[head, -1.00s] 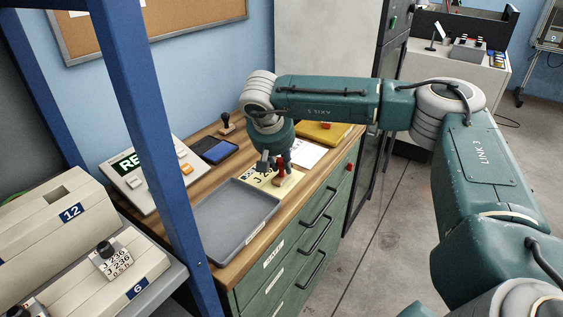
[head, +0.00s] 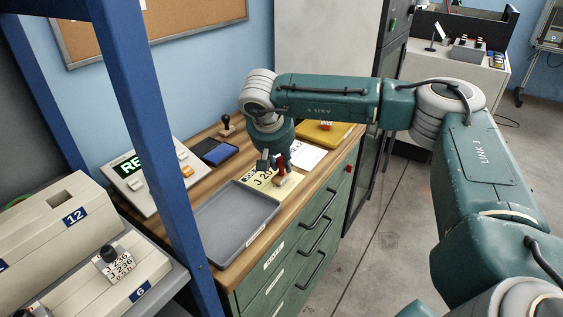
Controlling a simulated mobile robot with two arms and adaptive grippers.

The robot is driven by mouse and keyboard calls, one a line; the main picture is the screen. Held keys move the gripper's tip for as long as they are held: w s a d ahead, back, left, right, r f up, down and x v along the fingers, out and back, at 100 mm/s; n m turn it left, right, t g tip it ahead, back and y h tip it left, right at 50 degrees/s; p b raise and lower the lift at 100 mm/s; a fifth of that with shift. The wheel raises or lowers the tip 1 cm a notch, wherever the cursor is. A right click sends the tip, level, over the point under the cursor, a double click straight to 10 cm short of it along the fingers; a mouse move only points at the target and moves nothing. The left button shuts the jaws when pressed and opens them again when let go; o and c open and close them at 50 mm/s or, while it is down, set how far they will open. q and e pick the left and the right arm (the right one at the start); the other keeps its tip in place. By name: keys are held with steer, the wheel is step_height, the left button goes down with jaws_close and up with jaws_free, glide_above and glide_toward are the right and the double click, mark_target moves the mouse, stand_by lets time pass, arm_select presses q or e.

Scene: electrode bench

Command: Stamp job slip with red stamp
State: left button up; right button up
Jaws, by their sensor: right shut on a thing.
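The job slip is a pale yellow card with printed "J 20" (head: 260,181), lying on the wooden bench between the grey tray and a white sheet. My right gripper (head: 274,165) points down over the slip and is shut on the red stamp (head: 282,168). The stamp is roughly upright over the right part of the slip. I cannot tell whether its base touches the card. The gripper and stamp hide part of the slip. My left gripper is not in view.
A grey tray (head: 235,222) sits at the bench front. Behind are a blue ink pad (head: 216,150), a dark-handled stamp (head: 227,126) and a sloped button panel (head: 150,182). A white sheet (head: 308,156) and yellow tray (head: 335,136) lie to the right. A blue post (head: 150,130) stands in front.

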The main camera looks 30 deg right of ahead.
steer(key=shift+r+p, duration=1.95)
steer(key=shift+r, duration=0.85)
